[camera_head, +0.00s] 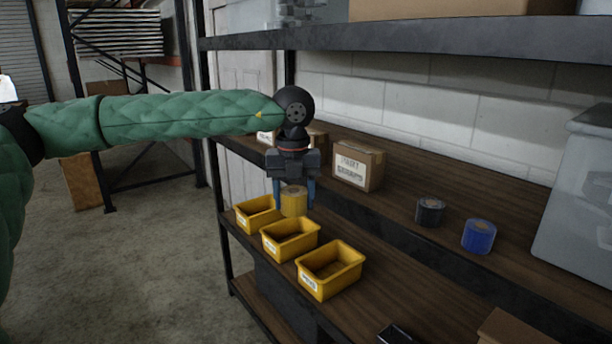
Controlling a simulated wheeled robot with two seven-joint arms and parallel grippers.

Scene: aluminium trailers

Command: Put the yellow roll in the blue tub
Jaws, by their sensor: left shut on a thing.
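The yellow roll (294,204) is between the two fingers of my left gripper (294,193), which points down and is shut on it. The gripper is at the far end of the lower wooden shelf, above or just behind the yellow tubs; the exact height is hard to tell. The tubs in view are yellow with white labels: a far one (243,222), a middle one (273,248) and a near one (313,283). They look empty inside. I see no blue tub. My right gripper is not in view.
A black roll (430,211) and a blue roll (478,236) stand on the upper wooden shelf. A cardboard box (358,167) is behind the gripper. A large pale bin (585,200) is at right. A dark metal shelf edge (450,38) runs overhead.

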